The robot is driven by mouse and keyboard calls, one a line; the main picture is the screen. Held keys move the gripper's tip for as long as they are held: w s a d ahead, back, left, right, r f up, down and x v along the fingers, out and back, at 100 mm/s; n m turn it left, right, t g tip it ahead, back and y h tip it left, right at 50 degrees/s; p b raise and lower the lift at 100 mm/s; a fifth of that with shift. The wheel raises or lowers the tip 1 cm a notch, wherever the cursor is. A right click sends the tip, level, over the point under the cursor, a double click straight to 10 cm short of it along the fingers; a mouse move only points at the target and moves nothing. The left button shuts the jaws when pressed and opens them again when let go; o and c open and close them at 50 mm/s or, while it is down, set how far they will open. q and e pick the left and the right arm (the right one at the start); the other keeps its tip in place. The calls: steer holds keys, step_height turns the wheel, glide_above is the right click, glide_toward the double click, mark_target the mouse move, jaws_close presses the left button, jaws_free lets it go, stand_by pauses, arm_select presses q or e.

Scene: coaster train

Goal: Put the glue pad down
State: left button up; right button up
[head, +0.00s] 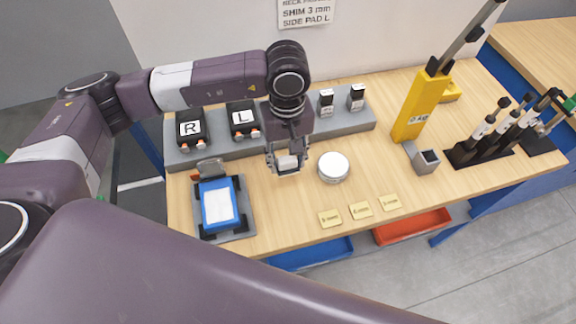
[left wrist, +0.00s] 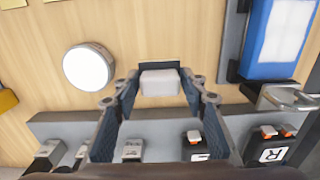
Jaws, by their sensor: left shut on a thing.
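My left gripper (head: 288,170) is over the middle of the wooden bench, between the blue-framed piece and a round white tin (head: 333,167). It is shut on a small white block, which I take to be the glue pad (head: 287,161). In the left wrist view the white pad (left wrist: 160,83) sits between the two fingertips (left wrist: 158,90), with a dark edge behind it. I cannot tell whether the pad touches the bench. My right gripper is not in view.
A grey fixture (head: 240,233) holding the blue-framed piece (head: 218,203) is at left. A grey rack (head: 285,133) with R and L blocks runs along the back. Several small yellow plates (head: 361,209) lie near the front edge. A yellow tool (head: 419,106) stands at right.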

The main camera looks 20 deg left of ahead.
mark_target(287, 171)
arm_select(q)
steer(key=shift+f, duration=0.35)
step_height(287, 171, down, 4)
steer(key=shift+s+r+p, duration=0.1)
steer(key=shift+r+p, duration=0.05)
steer(key=shift+p, duration=0.5)
steer(key=shift+f, duration=0.4)
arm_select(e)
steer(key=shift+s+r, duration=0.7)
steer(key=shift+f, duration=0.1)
arm_select(q)
steer(key=shift+f, duration=0.2)
steer(key=o, duration=1)
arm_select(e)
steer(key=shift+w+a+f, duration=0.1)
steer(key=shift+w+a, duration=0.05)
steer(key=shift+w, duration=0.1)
arm_select(q)
steer(key=shift+r, duration=0.1)
